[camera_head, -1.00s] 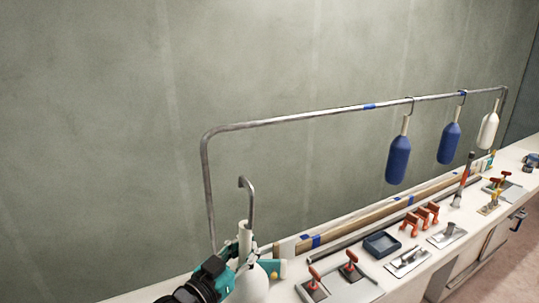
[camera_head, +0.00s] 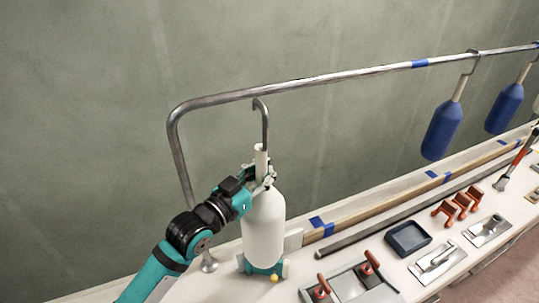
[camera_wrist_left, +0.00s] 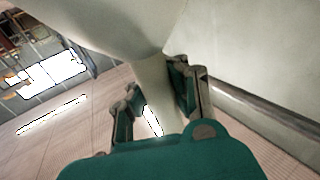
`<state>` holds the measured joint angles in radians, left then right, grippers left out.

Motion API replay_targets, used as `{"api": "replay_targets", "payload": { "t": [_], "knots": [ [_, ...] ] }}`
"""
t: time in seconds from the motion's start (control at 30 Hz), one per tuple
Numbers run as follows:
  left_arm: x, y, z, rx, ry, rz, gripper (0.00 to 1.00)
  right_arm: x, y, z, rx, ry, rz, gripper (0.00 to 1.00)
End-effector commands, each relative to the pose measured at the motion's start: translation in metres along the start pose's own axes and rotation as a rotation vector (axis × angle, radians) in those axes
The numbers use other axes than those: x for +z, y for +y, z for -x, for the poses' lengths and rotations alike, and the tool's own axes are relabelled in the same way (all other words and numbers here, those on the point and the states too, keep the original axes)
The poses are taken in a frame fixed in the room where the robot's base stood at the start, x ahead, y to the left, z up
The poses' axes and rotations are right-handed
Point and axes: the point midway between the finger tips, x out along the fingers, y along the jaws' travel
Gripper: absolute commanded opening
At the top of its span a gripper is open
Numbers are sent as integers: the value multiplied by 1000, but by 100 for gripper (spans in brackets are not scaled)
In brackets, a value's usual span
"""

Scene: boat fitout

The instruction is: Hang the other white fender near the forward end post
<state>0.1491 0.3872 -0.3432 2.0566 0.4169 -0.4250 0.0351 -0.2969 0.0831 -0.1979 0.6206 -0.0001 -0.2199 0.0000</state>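The white fender (camera_head: 264,225) hangs upright from my left gripper (camera_head: 262,176), whose fingers close around its pale neck. In the left wrist view, the neck (camera_wrist_left: 152,88) runs between the two fingers (camera_wrist_left: 158,98), with the white body above. A grey metal hook (camera_head: 266,122) rises from the fender's top. Its bend is just below the rail (camera_head: 310,83) in the picture; I cannot tell the depth gap. The left end post (camera_head: 181,160) bends down to a round foot, left of the fender. My right gripper is not in view.
Blue fenders (camera_head: 443,130) hang farther right on the rail, which carries blue tape (camera_head: 420,63). A teal holder (camera_head: 262,270) is on the counter under the fender. The rail between post and tape is clear.

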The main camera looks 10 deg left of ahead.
Motion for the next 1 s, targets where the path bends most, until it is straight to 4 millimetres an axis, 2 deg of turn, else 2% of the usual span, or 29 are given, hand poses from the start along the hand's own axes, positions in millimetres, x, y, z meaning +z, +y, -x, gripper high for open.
{"api": "replay_targets", "payload": {
  "t": [0.23,0.47,1.0],
  "knots": [
    [-2,-6,-3,0,6,-1,0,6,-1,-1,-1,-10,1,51],
    [-2,-21,-11,-1,6,-3,0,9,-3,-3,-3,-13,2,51],
    [1,-58,-29,0,6,-3,0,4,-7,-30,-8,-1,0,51]
  ]
}}
